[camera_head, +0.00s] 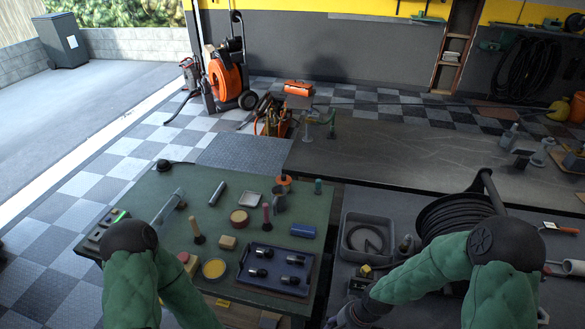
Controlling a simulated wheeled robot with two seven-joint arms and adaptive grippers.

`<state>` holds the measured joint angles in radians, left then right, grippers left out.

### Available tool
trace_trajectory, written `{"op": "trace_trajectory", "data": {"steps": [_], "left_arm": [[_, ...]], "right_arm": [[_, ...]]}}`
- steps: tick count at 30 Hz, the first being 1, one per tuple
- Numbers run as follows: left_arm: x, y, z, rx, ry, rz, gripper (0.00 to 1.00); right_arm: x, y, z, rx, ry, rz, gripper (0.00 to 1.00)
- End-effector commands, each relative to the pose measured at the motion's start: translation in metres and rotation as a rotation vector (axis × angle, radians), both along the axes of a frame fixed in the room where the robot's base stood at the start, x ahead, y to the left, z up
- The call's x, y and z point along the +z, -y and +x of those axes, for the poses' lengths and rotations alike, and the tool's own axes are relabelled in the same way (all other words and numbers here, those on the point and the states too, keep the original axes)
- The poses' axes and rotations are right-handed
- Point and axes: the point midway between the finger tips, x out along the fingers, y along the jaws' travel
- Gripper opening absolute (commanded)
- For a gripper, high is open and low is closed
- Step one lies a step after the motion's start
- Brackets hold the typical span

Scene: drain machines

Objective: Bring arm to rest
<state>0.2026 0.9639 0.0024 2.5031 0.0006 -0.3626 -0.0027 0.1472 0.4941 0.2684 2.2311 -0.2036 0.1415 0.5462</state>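My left arm (140,275) is bent at the lower left, with its green-sleeved forearm running out of the bottom edge. Its gripper is out of the picture. My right arm (440,270) comes in from the right, and its forearm reaches left and down over the front of the grey bench. The dark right gripper (346,314) shows partly at the bottom edge, near the gap between the two worktops. Its fingertips cannot be made out, and I cannot tell whether it holds anything.
The green table (325,208) carries a dark blue tray (275,285) with several dark parts, a blue cylinder (303,230), cups and tools. The grey bench (375,196) has a grey bin (347,230) and a black hose reel (455,215) close to my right arm.

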Motion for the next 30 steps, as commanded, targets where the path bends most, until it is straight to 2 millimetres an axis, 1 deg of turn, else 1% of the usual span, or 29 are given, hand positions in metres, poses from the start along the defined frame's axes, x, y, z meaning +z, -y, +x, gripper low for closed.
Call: {"op": "trace_trajectory", "data": {"steps": [1, 6, 9, 12, 16, 30], "left_arm": [[0.0, 0.0, 0.0, 0.0, 0.0, 0.0, 0.4], [0.0, 0.0, 0.0, 0.0, 0.0, 0.0, 0.4], [0.0, 0.0, 0.0, 0.0, 0.0, 0.0, 0.4], [0.0, 0.0, 0.0, 0.0, 0.0, 0.0, 0.4], [0.0, 0.0, 0.0, 0.0, 0.0, 0.0, 0.4], [0.0, 0.0, 0.0, 0.0, 0.0, 0.0, 0.4]], "right_arm": [[-0.013, -0.007, -0.01, 0.029, 0.001, 0.014, 0.51], [-0.049, -0.024, -0.036, 0.128, 0.05, 0.038, 0.51], [-0.066, -0.03, -0.051, 0.179, 0.076, 0.037, 0.51], [-0.078, -0.033, -0.064, 0.221, 0.097, 0.03, 0.51], [-0.085, -0.035, -0.072, 0.25, 0.113, 0.022, 0.51], [-0.085, -0.035, -0.072, 0.25, 0.113, 0.022, 0.51]]}}
